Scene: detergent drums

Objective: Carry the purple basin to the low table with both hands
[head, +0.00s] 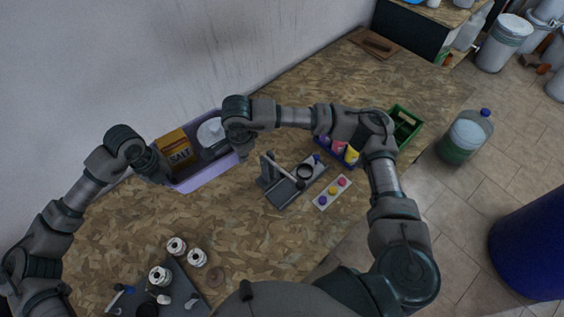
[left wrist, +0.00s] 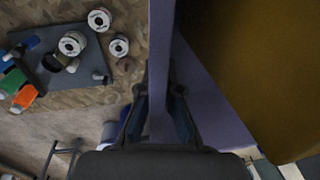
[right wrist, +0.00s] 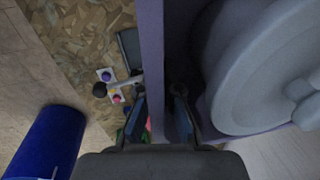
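The purple basin (head: 207,176) is at the wall side of the wooden table, holding a yellow salt box (head: 176,148) and a grey-white round container (head: 211,131). My left gripper (head: 160,178) is at its left end; in the left wrist view its fingers (left wrist: 159,95) close in on both sides of the basin wall (left wrist: 160,50). My right gripper (head: 240,152) is at the right end; in the right wrist view its fingers (right wrist: 158,95) straddle the wall (right wrist: 152,45), with a dark strip beside the inner finger. Whether the basin touches the table is unclear. No low table is clearly identifiable.
On the wooden table (head: 250,255) stand a grey stand (head: 285,190), a tray with coloured knobs (head: 332,193), a green crate (head: 407,125) and a dark board (head: 185,290) with white spools. A blue drum (head: 535,245) and a jug (head: 465,138) stand on the tiled floor at right.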

